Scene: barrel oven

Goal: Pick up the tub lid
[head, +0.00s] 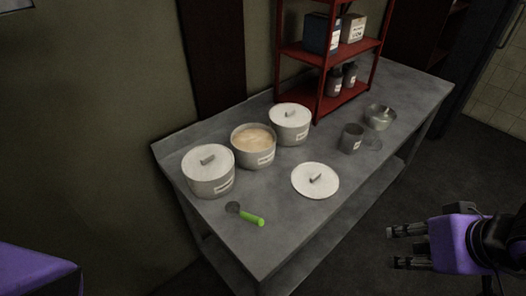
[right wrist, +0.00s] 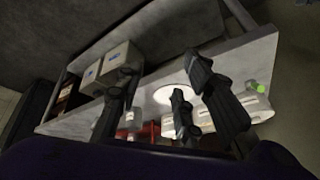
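The tub lid (head: 315,181) is a round white disc with a small grey handle on top. It lies flat on the grey table near the front edge, apart from the open tub (head: 253,147) of beige contents. The lid also shows as a pale disc (right wrist: 171,93) in the right wrist view, partly hidden by my fingers. My right gripper (head: 397,247) is open and empty, off the table's front edge, to the right of the lid. Its spread fingers (right wrist: 160,86) fill the middle of the right wrist view. My left gripper is out of view.
Two lidded tubs (head: 208,171) (head: 290,124) flank the open one. A green-handled tool (head: 251,217) lies front left. A dark cup (head: 351,138) and a metal pot (head: 380,117) stand right. A red shelf (head: 318,62) with boxes and jars stands at the back.

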